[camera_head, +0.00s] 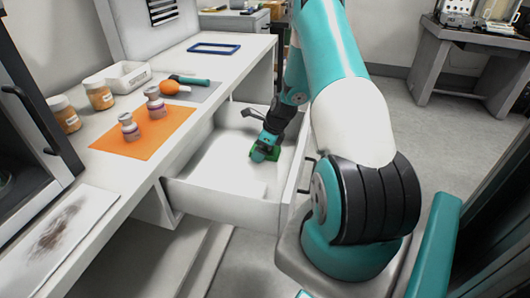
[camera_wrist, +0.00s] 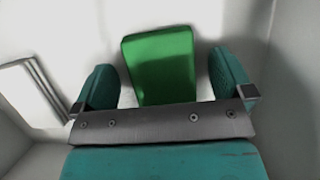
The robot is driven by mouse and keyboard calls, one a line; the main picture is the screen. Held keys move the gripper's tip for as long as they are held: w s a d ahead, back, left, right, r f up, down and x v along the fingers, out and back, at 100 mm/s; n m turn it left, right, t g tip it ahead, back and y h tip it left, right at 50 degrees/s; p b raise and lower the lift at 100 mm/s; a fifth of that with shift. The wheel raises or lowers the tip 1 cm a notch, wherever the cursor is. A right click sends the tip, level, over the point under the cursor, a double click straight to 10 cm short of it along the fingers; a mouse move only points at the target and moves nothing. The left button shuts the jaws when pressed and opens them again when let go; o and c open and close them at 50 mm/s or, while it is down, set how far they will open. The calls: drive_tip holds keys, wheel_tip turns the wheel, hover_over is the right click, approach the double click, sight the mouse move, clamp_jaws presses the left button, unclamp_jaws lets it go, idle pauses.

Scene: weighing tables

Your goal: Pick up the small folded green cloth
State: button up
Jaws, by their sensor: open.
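The folded green cloth (camera_wrist: 160,62) lies on the white floor of an open drawer (camera_head: 215,203). In the wrist view it sits between my two teal fingers, with a gap on each side, and its near end is hidden behind the gripper's grey bar. My gripper (camera_wrist: 162,88) is open around the cloth and reaches down into the drawer. In the head view my gripper (camera_head: 264,152) covers most of the cloth, and only a bit of green shows beside it.
The drawer walls stand close around my gripper. On the table (camera_head: 125,185) above are an orange mat (camera_head: 165,140) with two small jars, two amber jars, a white tray (camera_head: 120,78), an orange-and-teal tool (camera_head: 175,88) and a blue frame (camera_head: 214,48).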

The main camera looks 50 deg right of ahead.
idle(0.3)
drive_tip(key=c, duration=1)
wheel_tip(320, 180, up, 20)
drive_tip(key=p, duration=0.1)
drive_tip(key=shift+p, duration=0.4)
